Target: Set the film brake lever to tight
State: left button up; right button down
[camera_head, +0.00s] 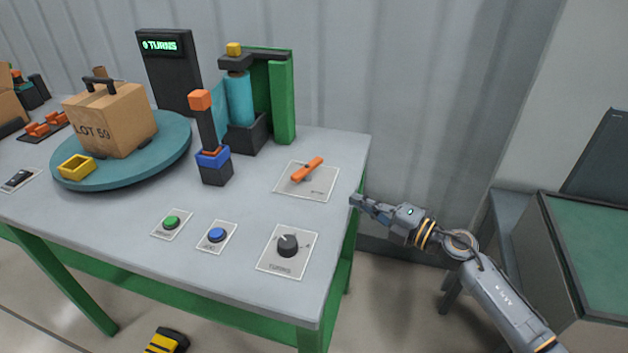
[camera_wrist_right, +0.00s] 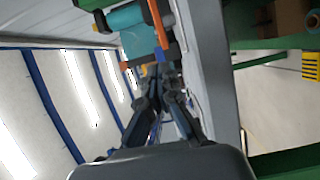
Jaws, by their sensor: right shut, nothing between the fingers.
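An orange lever (camera_head: 307,169) lies low and slanted on a pale plate (camera_head: 322,187) near the table's right edge. The plate's lettering is too small to read. A taller dark lever with an orange block on top (camera_head: 200,100) stands upright on a blue-rimmed base, left of a teal film roll (camera_head: 239,98). My right gripper (camera_head: 357,200) is shut and empty, at the table's right edge, right of the orange lever and apart from it. In the right wrist view my fingers (camera_wrist_right: 165,80) point towards teal and orange parts. My left gripper is not in view.
A round turntable (camera_head: 178,150) holds a cardboard box (camera_head: 118,118) and a yellow frame (camera_head: 76,167). A green button (camera_head: 171,222), a blue button (camera_head: 216,235) and a dark knob (camera_head: 287,245) sit at the table's front. Bare table lies between the buttons and the levers.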

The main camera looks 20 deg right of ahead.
aim_at(303, 174)
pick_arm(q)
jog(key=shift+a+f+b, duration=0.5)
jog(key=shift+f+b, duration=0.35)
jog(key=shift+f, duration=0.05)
pick_arm(e)
jog(key=x, duration=1.3)
jog(key=shift+w+a, duration=0.25)
jog(key=shift+a, duration=0.05)
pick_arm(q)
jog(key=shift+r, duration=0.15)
